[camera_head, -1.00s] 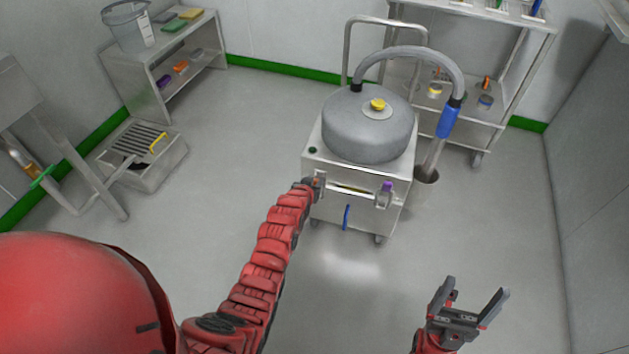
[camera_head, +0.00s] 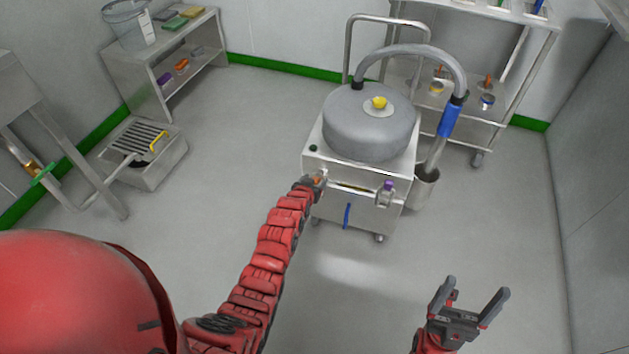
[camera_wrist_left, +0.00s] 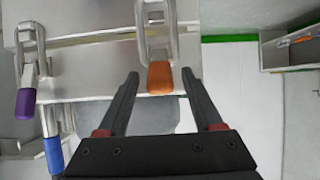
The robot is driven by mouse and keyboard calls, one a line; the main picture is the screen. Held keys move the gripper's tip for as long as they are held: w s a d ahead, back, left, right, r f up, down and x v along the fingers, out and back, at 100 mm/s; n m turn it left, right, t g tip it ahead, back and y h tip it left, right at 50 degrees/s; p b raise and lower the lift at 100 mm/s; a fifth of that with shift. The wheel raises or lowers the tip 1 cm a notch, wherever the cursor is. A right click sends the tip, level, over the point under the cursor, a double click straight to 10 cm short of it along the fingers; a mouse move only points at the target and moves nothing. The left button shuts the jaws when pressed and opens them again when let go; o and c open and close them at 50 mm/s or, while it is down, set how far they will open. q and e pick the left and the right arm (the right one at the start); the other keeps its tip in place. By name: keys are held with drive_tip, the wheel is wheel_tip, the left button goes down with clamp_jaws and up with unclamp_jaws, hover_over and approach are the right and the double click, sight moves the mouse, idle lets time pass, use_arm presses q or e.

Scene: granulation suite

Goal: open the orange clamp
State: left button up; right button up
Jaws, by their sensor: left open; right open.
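The orange clamp (camera_wrist_left: 161,78) is a metal loop latch with an orange grip on the front of the steel vacuum cart, seen in the left wrist view. My left gripper (camera_wrist_left: 157,76) is open, with the orange grip between its two fingertips; I cannot tell whether either finger touches it. In the head view my left gripper (camera_head: 314,182) is at the cart's upper front left, and it mostly hides the clamp, of which a bit of orange shows. My right gripper (camera_head: 474,300) is open and empty, low on the right over the floor.
The cart (camera_head: 330,165) carries a grey round lid (camera_head: 365,135) with a hose. A purple-gripped clamp (camera_head: 387,188) and a blue handle (camera_head: 347,215) are also on its front. A steel shelf cart (camera_head: 500,125) stands behind. The floor in front is clear.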

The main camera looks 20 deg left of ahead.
use_arm(q)
drive_tip(key=p+v, duration=0.2)
drive_tip(key=v, duration=1.5)
drive_tip(key=shift+s, duration=0.25)
drive_tip(key=shift+w+r, duration=0.1)
drive_tip(key=shift+r, duration=0.05)
